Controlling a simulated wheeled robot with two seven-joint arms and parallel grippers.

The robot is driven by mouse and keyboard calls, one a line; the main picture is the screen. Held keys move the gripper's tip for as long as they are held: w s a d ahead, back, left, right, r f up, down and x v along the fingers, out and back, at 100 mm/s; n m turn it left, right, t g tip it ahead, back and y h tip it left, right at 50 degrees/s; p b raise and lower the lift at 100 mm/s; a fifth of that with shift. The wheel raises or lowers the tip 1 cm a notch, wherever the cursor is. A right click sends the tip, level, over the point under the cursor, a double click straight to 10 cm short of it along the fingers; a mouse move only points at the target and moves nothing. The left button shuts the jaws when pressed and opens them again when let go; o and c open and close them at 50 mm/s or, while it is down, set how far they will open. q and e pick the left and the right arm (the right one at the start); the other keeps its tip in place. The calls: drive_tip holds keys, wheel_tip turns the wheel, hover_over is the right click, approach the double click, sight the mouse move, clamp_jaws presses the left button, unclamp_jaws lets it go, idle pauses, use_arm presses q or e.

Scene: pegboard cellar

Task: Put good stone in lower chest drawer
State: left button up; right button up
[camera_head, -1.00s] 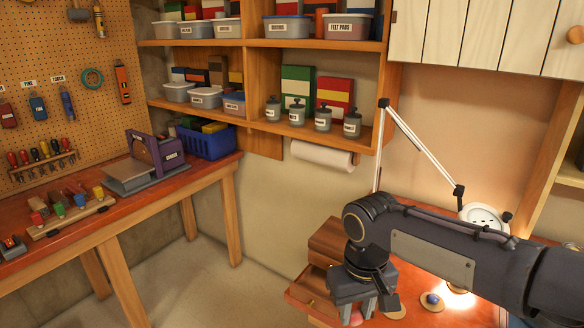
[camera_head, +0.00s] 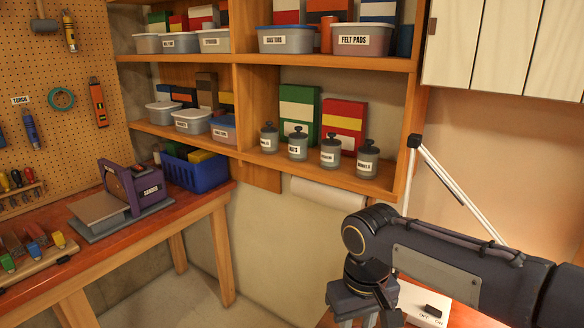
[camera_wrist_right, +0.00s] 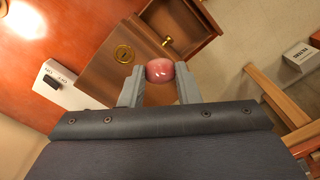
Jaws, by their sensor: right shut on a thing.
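My right gripper (camera_wrist_right: 160,88) is shut on a glossy pink stone (camera_wrist_right: 160,70), held between its two fingertips in the right wrist view. The wooden chest (camera_wrist_right: 105,62) lies beyond it, with a brass keyhole plate on it. An open drawer (camera_wrist_right: 205,22) with a brass knob juts out from the chest, beyond the stone. The stone appears apart from the drawer; its height over it is hard to tell. In the head view my right gripper (camera_head: 354,318) is cut off at the bottom edge, and the chest does not show. My left gripper is not in view.
A white switch box (camera_head: 425,303) marked OFF and ON stands beside the chest; it also shows in the right wrist view (camera_wrist_right: 75,92). A white lamp arm (camera_head: 455,190) rises behind my right arm. Shelves (camera_head: 300,172) hold jars and boxes. A workbench (camera_head: 120,235) stands left.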

wheel_tip(320, 180, down, 5)
drive_tip(key=b, duration=0.4)
drive_tip(key=shift+f, duration=0.15)
drive_tip(key=o, duration=1)
wheel_tip(320, 180, up, 8)
drive_tip(key=shift+f, duration=0.1)
